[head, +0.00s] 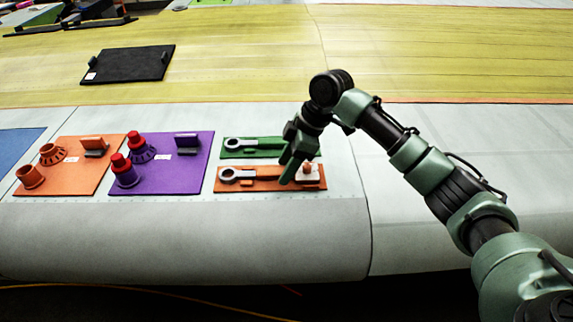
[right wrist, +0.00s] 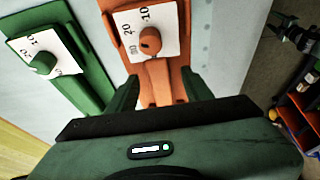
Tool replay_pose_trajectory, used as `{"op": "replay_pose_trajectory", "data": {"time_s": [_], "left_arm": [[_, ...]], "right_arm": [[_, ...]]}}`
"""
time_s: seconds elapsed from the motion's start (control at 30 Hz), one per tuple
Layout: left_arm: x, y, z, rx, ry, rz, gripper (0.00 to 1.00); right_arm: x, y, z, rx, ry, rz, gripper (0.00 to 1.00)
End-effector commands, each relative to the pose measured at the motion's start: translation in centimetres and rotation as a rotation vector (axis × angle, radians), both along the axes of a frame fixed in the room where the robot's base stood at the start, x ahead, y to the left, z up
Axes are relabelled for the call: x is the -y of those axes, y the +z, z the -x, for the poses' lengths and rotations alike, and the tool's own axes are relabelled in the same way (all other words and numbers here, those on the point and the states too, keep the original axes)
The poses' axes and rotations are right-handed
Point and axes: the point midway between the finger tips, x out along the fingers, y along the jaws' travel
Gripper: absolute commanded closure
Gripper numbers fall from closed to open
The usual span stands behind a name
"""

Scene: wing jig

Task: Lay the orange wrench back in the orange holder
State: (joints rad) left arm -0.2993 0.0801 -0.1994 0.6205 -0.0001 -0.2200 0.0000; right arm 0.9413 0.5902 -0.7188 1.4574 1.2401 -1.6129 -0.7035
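The orange holder (head: 220,186) lies flat on the pale wing surface; it also shows in the right wrist view (right wrist: 118,14). The orange wrench (head: 262,174) lies along it, its grey ring end to the left in the head view. My right gripper (head: 287,172) is low over the holder's right part. Finger contact and the handle's far end are partly hidden.
A green holder (head: 240,155) with a green wrench lies just behind. The orange holder's right end bears a white label plate with a knob (right wrist: 150,40). Purple (head: 195,165) and orange (head: 75,180) boards with cups stand left. The wing is clear to the right.

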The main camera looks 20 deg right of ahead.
Motion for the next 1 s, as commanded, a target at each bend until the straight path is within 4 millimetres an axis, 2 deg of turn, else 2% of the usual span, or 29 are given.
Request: {"op": "replay_pose_trajectory", "data": {"time_s": [0.13, 0.27, 0.5, 0.7, 1.0], "left_arm": [[0.0, -0.1, 0.0, 0.000, 0.000, 0.000, 0.44], [0.0, -0.5, 0.0, 0.000, 0.000, 0.000, 0.44], [0.0, -1.8, 0.0, 0.000, 0.000, 0.000, 0.44], [0.0, -2.3, 0.0, 0.000, 0.000, 0.001, 0.44], [0.1, -2.3, 0.0, 0.000, -0.001, 0.001, 0.44]], "right_arm": [[0.1, -0.1, 0.1, -0.003, 0.000, 0.002, 0.49], [0.5, 0.7, 0.1, 0.000, 0.000, 0.002, 0.49], [1.9, 4.5, 0.5, 0.003, 0.000, 0.001, 0.49], [2.7, 6.7, 0.8, 0.001, 0.000, 0.000, 0.49], [2.9, 7.2, 0.9, 0.000, 0.000, 0.000, 0.49]]}}
